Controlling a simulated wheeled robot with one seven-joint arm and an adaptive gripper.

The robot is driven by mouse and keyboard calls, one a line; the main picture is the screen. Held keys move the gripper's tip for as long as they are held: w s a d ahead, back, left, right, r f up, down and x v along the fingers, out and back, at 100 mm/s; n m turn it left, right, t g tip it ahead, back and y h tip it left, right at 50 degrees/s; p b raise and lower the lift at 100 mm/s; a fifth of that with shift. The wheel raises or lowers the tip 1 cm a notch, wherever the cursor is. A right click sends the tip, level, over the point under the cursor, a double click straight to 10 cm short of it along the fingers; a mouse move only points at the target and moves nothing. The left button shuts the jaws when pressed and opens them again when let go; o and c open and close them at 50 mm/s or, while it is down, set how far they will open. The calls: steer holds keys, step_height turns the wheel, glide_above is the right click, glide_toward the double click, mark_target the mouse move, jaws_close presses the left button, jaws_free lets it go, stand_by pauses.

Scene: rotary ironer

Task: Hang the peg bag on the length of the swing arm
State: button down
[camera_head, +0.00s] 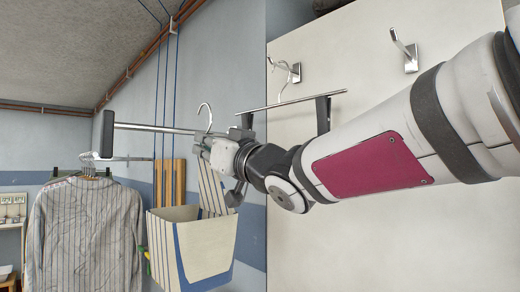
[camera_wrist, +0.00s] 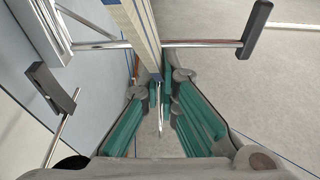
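The peg bag (camera_head: 190,252) is a pale, open-topped pouch with blue stripes and a wire hook (camera_head: 205,112) at its top. My gripper (camera_head: 207,150) is closed around its top, below the hook. In the wrist view, the green-padded fingers (camera_wrist: 160,88) flank the lower end of the striped panel (camera_wrist: 138,30), and the hook (camera_wrist: 160,115) lies between them. The swing arm (camera_head: 150,127) is a slim metal rod with a dark upright end plate, also in the wrist view (camera_wrist: 205,43). The hook's top shows above rod level; I cannot tell whether it goes over the rod.
A striped shirt (camera_head: 85,235) hangs from a rail at left. Another rod (camera_head: 300,100) with a dark end stands right of my gripper. Metal hooks (camera_head: 405,50) are on the pale panel (camera_head: 375,245). Wooden slats (camera_head: 167,185) are on the wall behind the bag.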

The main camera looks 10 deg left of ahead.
mark_target(203, 175)
steer(key=w+a+f+b, duration=0.2)
steer(key=w+a+b, duration=0.4)
steer(key=w+a, duration=0.2)
steer(key=shift+w+a, duration=0.2)
steer(key=shift+a, duration=0.6)
stand_by(0.8)
steer(key=shift+f+b, duration=0.1)
steer(key=shift+b, duration=0.2)
steer(key=shift+f+b, duration=0.35)
steer(key=shift+b, duration=0.15)
stand_by(0.5)
steer(key=c, duration=1.7)
jaws_free()
steer(key=v, duration=1.2)
